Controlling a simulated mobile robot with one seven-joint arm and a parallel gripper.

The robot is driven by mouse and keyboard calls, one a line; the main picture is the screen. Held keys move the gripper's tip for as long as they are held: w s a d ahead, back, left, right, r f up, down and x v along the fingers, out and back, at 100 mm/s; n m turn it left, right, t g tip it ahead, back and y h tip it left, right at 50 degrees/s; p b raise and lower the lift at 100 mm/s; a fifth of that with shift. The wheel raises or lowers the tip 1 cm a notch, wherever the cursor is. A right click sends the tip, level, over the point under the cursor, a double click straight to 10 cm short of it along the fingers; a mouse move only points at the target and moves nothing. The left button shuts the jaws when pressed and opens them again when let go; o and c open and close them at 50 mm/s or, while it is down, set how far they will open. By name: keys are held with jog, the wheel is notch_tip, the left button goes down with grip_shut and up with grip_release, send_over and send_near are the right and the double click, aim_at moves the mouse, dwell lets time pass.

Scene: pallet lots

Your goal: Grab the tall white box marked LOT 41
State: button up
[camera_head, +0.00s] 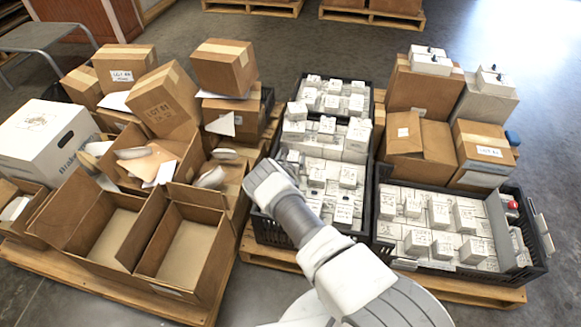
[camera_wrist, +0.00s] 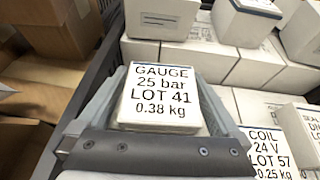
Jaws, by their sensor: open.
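The white box marked "GAUGE 25 bar LOT 41 0.38 kg" (camera_wrist: 160,92) is in the middle of the wrist view, its label facing the camera. My gripper (camera_wrist: 155,108) is open, with one grey finger at the box's left side and one at its right. I cannot tell whether either finger touches it. The box's lower part is hidden behind my dark gripper bar. In the head view my arm reaches to the left edge of the middle black crate (camera_head: 270,236); the jaws and this box cannot be made out there.
A white box marked COIL 24 V LOT 57 (camera_wrist: 268,150) stands close on the right, with several other white boxes behind. The crate wall runs along the left. Open cardboard boxes (camera_head: 185,245) stand left of the crate; another black crate (camera_head: 455,272) of white boxes stands right.

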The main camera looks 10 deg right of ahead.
jog(key=shift+w, duration=0.1)
grip_shut()
dwell(0.5)
jog(key=shift+r, duration=0.1)
